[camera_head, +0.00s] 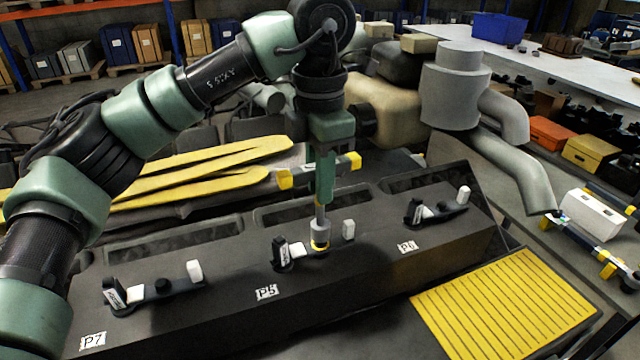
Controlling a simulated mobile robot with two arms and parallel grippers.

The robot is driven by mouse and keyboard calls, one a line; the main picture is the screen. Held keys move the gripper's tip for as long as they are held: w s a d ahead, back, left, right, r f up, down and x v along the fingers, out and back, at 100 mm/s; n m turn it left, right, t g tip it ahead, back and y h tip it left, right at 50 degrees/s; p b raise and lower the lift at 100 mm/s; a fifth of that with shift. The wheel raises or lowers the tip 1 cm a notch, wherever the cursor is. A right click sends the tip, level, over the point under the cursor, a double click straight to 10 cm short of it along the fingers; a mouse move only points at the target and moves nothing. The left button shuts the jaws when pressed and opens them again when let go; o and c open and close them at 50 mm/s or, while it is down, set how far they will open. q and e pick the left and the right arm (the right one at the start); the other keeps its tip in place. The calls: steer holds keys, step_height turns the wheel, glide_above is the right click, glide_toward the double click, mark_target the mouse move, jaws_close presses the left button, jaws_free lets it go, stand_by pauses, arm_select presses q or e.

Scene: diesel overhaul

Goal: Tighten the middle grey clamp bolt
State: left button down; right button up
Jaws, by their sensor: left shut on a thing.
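My left gripper (320,169) is shut on an upright green tool (324,190), with its yellow-ended jaws to either side. The tool's grey socket (320,232) points down at the middle clamp (290,256), above label P5. A yellow ring (320,247) shows at the socket's lower end. The middle clamp bolt is hidden under the socket, so I cannot tell how far it is turned in. Similar clamps stand at P7 (155,291) on the left and P6 (438,211) on the right.
The clamps sit on a long dark engine cover (215,320). White upright pieces stand near each clamp. A yellow ribbed mat (505,305) lies at front right. Grey pipework (452,90) rises behind, and a white block (593,215) sits at the right.

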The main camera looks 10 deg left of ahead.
arm_select(q)
steer(key=n+b, duration=0.1)
steer(key=n, duration=0.5)
steer(key=shift+n+b, duration=0.3)
steer(key=shift+n, duration=0.1)
steer(key=n+b, duration=0.1)
steer(key=n, duration=0.5)
steer(key=shift+n+b, duration=0.4)
steer(key=n+b, duration=0.1)
steer(key=n, duration=0.4)
steer(key=shift+b, duration=0.3)
steer(key=n+b, duration=0.1)
steer(key=n, duration=0.3)
steer(key=shift+n, duration=0.3)
